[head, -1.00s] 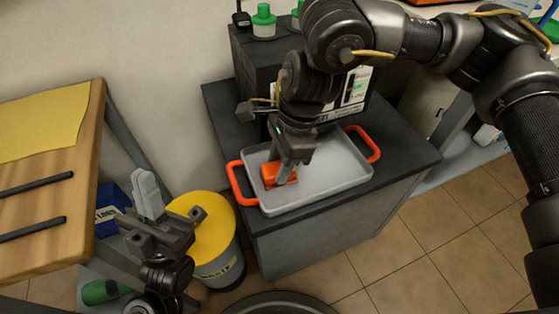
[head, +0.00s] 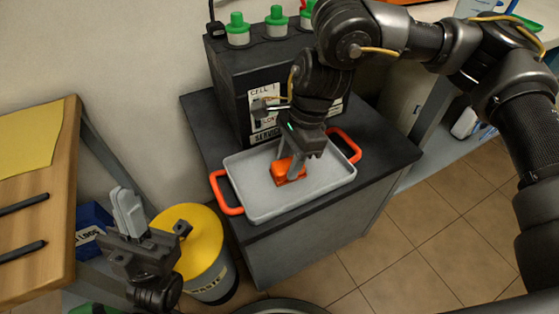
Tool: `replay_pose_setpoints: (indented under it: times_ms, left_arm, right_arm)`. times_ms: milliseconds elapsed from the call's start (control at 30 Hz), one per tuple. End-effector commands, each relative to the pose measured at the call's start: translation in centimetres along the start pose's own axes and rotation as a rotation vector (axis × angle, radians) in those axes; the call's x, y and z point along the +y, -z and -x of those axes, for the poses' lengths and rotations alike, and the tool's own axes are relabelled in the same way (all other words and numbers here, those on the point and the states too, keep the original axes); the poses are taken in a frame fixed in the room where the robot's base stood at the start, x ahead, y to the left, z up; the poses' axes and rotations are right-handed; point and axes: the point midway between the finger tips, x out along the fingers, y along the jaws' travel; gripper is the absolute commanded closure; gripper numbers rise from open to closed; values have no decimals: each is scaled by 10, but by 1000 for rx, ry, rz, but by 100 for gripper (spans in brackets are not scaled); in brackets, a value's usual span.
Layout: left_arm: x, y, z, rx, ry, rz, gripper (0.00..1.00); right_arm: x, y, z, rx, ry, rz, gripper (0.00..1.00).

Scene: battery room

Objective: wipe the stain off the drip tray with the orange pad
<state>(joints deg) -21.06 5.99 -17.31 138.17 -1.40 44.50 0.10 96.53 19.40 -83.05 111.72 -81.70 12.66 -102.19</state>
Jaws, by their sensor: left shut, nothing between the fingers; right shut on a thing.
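The drip tray (head: 262,207) is pale grey with orange handles and lies on a dark cabinet top. My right gripper (head: 291,172) reaches down over it and is shut on the orange pad (head: 284,179). The pad is low in the tray, near its middle, and looks to touch the tray floor. No stain shows on the bare tray floor; the pad and gripper hide part of it. My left gripper (head: 127,208) is shut and empty, left of the tray, in front of the yellow-topped waste bin.
A dark battery (head: 232,72) with green caps stands on the cabinet (head: 268,246) behind the tray. The waste bin (head: 197,232) stands left of the cabinet. A wooden board (head: 55,190) with a yellow sheet is at far left. Tiled floor is open at right.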

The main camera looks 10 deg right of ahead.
Motion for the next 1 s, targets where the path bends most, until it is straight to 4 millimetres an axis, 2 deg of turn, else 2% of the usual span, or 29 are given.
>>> replay_pose_setpoints:
  times_ms: [67,367,700,1000]
  left_arm:
    - [0,0,0,0,0,0,100]
    - [0,0,0,0,0,0,100]
    - [0,1,-3,0,0,0,100]
    - [0,1,-3,0,0,0,100]
  right_arm:
    - [0,6,0,4,-3,-3,84]
    - [0,11,2,3,-2,-3,84]
    - [-3,37,12,2,-1,-3,84]
    - [-3,42,13,0,0,-1,84]
